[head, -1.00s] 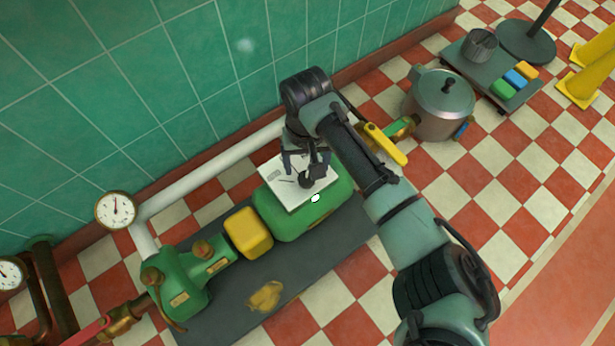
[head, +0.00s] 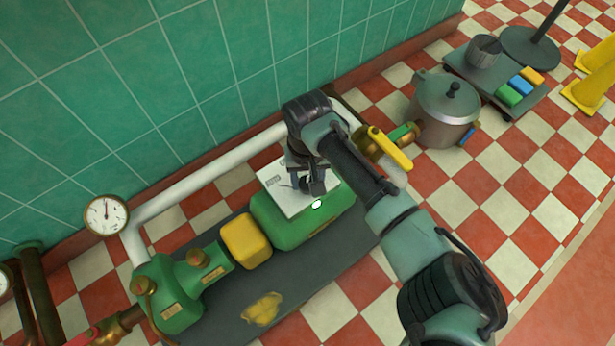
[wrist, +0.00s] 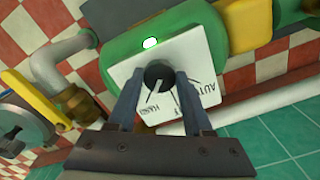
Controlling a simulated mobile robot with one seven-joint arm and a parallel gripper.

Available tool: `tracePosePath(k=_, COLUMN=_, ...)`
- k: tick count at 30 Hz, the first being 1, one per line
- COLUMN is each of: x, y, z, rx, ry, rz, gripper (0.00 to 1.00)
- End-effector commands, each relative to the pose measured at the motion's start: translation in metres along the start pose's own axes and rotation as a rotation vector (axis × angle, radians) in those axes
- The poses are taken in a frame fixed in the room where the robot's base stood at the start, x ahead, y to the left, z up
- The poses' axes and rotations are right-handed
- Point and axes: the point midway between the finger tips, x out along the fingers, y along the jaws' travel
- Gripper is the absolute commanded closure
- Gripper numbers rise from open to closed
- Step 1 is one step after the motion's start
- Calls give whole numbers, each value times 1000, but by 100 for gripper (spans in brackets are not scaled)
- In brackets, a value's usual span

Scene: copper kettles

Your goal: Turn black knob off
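The black knob (wrist: 158,75) sits on a white plate (wrist: 190,48) fixed to a green machine housing (wrist: 118,48). Its white pointer line aims toward the "HAND" marking in the wrist view; "AUTO" is to the right. The "OFF" marking cannot be made out. My gripper (wrist: 158,78) is open, with one finger on each side of the knob and small gaps visible. In the head view, my gripper (head: 306,180) is down at the plate (head: 283,200) and partly covers the knob.
A lit indicator (head: 317,204) is at the plate's edge. A yellow-handled valve (head: 390,149) and a metal pot (head: 446,108) stand right of the arm. A white pipe (head: 205,180) runs behind the machine, along the green tiled wall.

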Motion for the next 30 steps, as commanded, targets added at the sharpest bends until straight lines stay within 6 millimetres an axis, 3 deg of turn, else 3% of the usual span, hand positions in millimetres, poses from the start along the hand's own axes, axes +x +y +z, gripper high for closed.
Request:
tracePosePath(k=1, x=0, y=0, z=0, rx=0, ry=0, rz=0, gripper=70)
tracePosePath(k=6, x=0, y=0, z=0, rx=0, ry=0, rz=0, gripper=100)
tracePosePath(k=19, x=-5, y=-1, z=1, rx=-38, ry=-4, rz=-3, gripper=100)
tracePosePath(k=30, x=-6, y=-2, z=2, rx=-187, ry=-6, rz=-2, gripper=100)
